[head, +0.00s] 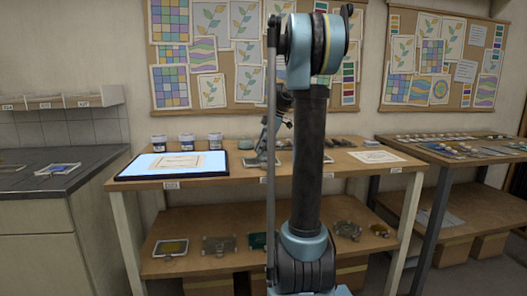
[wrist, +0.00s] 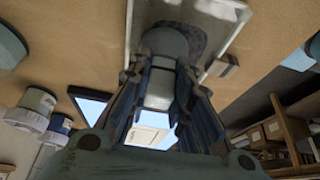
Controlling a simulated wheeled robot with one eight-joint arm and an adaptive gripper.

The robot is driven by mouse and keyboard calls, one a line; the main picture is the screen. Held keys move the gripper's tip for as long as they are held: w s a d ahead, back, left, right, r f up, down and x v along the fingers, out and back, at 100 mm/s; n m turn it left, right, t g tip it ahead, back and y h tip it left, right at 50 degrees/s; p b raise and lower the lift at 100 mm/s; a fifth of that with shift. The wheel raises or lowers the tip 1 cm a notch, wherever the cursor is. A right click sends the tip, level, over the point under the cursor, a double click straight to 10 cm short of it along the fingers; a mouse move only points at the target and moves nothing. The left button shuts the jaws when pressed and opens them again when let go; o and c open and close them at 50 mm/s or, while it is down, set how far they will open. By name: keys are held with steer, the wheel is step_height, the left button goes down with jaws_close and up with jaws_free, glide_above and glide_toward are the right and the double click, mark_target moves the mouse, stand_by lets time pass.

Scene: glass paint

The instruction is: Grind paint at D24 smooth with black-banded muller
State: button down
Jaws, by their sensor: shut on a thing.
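My gripper (wrist: 162,76) is shut on the pale grey stem of a muller (wrist: 166,44), whose wider round end lies beyond the fingertips. No black band can be made out on it. The muller's round end is at a dark grey paint patch (wrist: 196,38) on a pale-rimmed slab (wrist: 236,10). I cannot tell for certain whether it touches the paint. In the head view my gripper (head: 268,150) is low over the middle of the wooden bench, partly hidden behind my own arm. No label reading D24 is legible.
A lit panel (head: 130,170) with a paper sheet lies left on the bench (head: 225,180), with lidded jars (head: 187,142) behind it. A paper card (head: 376,157) lies to the right. Another table (head: 450,155) stands right.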

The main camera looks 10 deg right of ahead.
mark_target(254, 162)
steer(key=shift+a, duration=1)
steer(key=shift+s+a, duration=0.4)
steer(key=shift+s, duration=0.15)
steer(key=shift+s+d, duration=0.5)
steer(key=shift+s, duration=0.25)
steer(key=shift+d, duration=1.1)
steer(key=shift+w+d, duration=0.4)
steer(key=shift+w, duration=0.3)
steer(key=shift+r, duration=0.1)
steer(key=shift+r, duration=2.5)
steer(key=shift+f, duration=0.1)
